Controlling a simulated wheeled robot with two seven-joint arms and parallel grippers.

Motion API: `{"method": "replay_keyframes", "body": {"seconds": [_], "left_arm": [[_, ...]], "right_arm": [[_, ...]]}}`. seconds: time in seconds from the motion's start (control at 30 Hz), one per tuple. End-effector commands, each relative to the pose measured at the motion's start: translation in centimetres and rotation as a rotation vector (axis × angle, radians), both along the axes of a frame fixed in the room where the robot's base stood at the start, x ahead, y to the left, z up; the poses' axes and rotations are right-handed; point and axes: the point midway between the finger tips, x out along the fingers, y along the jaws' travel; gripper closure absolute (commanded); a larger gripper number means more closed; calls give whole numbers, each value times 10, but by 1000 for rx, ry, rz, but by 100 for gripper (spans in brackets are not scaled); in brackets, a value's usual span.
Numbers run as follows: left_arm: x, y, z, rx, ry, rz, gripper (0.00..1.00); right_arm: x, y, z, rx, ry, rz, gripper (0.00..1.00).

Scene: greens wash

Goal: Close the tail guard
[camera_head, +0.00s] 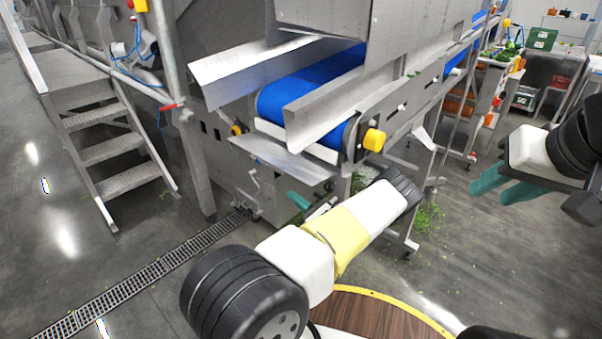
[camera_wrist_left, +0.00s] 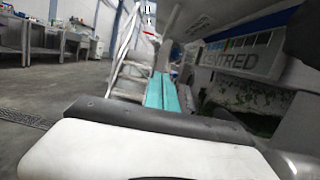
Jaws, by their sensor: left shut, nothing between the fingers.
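The blue conveyor belt (camera_head: 300,88) ends in an exposed rounded tail beneath the steel machine. A sloping metal plate (camera_head: 285,158) sits just below that tail; it may be the tail guard, but I cannot tell for sure. A yellow knob (camera_head: 374,140) is on the conveyor's side frame. My left gripper (camera_head: 300,203) is below the belt end, partly hidden by my arm, apart from the plate as far as I can see. Its teal fingers (camera_wrist_left: 162,92) lie together and empty in the left wrist view. My right gripper (camera_head: 492,188) is at the right, fingers spread and empty.
Metal steps (camera_head: 115,150) stand at the left, and a floor drain grate (camera_head: 150,280) runs along the floor. Steel legs and scattered greens (camera_head: 430,217) are under the conveyor. A panel marked "CENTRED" (camera_wrist_left: 238,55) shows in the left wrist view. Open floor lies at right.

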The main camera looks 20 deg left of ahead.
Motion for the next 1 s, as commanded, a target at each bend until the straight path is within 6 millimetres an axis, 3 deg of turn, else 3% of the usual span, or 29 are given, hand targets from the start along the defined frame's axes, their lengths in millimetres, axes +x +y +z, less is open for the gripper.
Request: {"method": "replay_keyframes", "body": {"seconds": [0.47,0.7,1.0], "left_arm": [[33,86,25,0,-3,3,100],[31,83,56,0,-1,3,100],[31,83,62,0,-2,2,100]], "right_arm": [[0,0,0,0,0,0,64],[0,0,0,0,0,0,64],[0,0,0,0,0,0,64]]}}
